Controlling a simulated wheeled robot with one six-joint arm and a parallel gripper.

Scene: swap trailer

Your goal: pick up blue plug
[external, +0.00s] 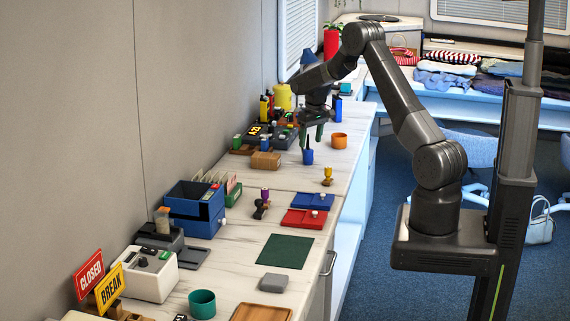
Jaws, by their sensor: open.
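A small blue cylinder, which looks like the blue plug (308,157), stands upright on the white marbled counter (283,180). My gripper (312,141) points down just above it, with its fingers apart and nothing seen between them. The fingertips end close to the plug's top; I cannot tell whether they touch it or reach around it.
An orange cup (339,141) stands close on the right. A wooden block (265,161) and a stand with a green plug (237,142) are to the left. A yellow-handled stamp (327,176), a blue tray (312,202) and a red tray (304,219) lie nearer the camera.

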